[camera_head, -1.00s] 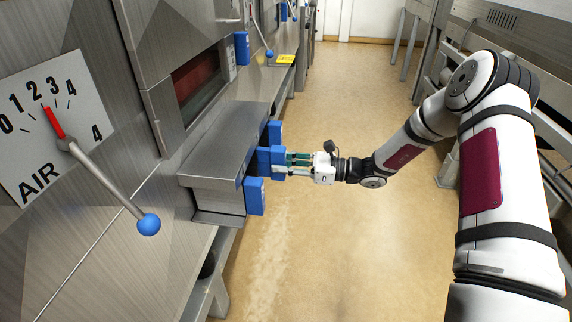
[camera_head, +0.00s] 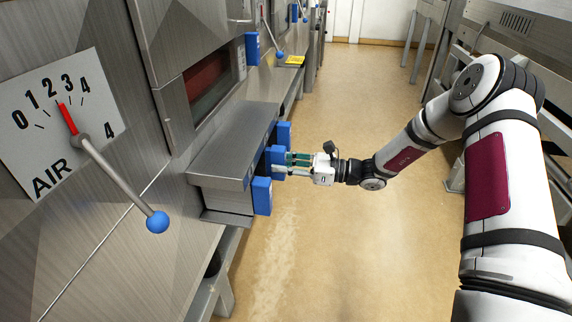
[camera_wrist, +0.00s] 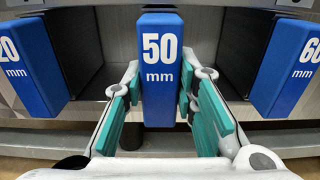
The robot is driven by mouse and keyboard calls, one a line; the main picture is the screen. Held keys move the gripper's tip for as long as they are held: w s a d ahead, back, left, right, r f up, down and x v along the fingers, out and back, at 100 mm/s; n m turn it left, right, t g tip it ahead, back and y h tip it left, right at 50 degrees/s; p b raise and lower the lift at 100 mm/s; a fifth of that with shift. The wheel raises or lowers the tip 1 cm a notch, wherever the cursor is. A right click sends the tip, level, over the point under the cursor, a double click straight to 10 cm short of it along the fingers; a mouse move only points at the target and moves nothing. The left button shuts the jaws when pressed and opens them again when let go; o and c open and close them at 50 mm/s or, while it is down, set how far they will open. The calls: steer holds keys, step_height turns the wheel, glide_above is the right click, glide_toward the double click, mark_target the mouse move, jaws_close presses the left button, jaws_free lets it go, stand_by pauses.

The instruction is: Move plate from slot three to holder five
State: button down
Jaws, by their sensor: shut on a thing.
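A plate's blue handle block marked 50 mm (camera_wrist: 161,75) stands upright in the middle of the wrist view. My gripper (camera_wrist: 161,105) has its green-padded fingers on either side of this block, shut on its lower part. In the head view my gripper (camera_head: 287,161) holds the middle blue block (camera_head: 277,158) at the front of the steel cabinet (camera_head: 228,150). The plate's body behind the handle is hidden.
Blue blocks marked 20 mm (camera_wrist: 30,65) and 60 mm (camera_wrist: 290,70) flank the held one, with dark gaps between. A lever with a blue knob (camera_head: 157,222) sits on an AIR dial at left. The floor aisle (camera_head: 340,240) is clear.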

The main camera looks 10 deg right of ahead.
steer(key=shift+w+a, duration=0.15)
steer(key=shift+a, duration=0.35)
steer(key=c, duration=1.2)
jaws_free()
steer(key=v, duration=1.2)
